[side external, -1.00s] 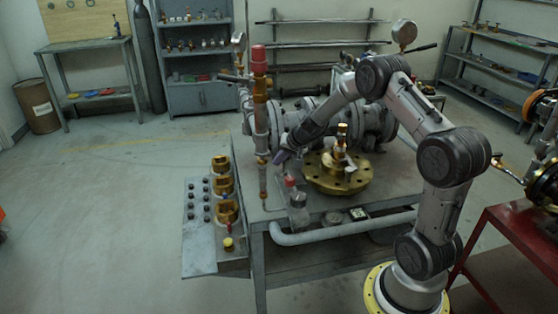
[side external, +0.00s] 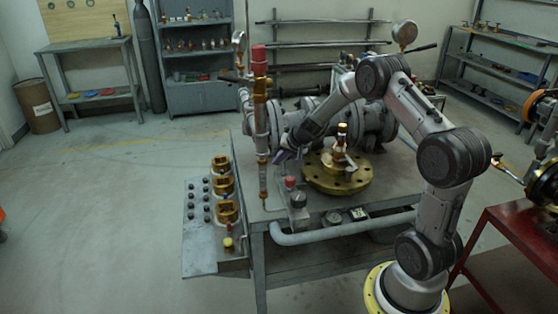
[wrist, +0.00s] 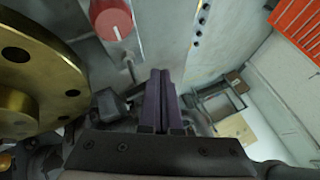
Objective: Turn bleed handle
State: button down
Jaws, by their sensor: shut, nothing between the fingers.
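My gripper (side external: 281,157) is over the workbench, between the upright copper-coloured pipe and the brass flange (side external: 338,178). In the wrist view its two purple fingers (wrist: 161,98) are shut together with nothing between them. A round red knob (wrist: 111,18) is ahead and to the left of the fingertips in the wrist view. It also shows in the side view (side external: 290,182), below the gripper. A small dark stem (wrist: 130,72) lies just left of the fingers. I cannot tell for sure which part is the bleed handle.
The brass flange (wrist: 40,85) fills the left of the wrist view, close to my gripper. The upright pipe (side external: 261,120) stands to the gripper's left in the side view. Grey valve bodies (side external: 300,113) lie behind. A side panel (side external: 215,215) with brass fittings hangs at the bench's left.

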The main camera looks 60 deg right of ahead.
aim_at(283, 165)
jog(key=shift+a, duration=0.1)
jog(key=shift+s+a, duration=0.1)
jog(key=shift+a, duration=0.6)
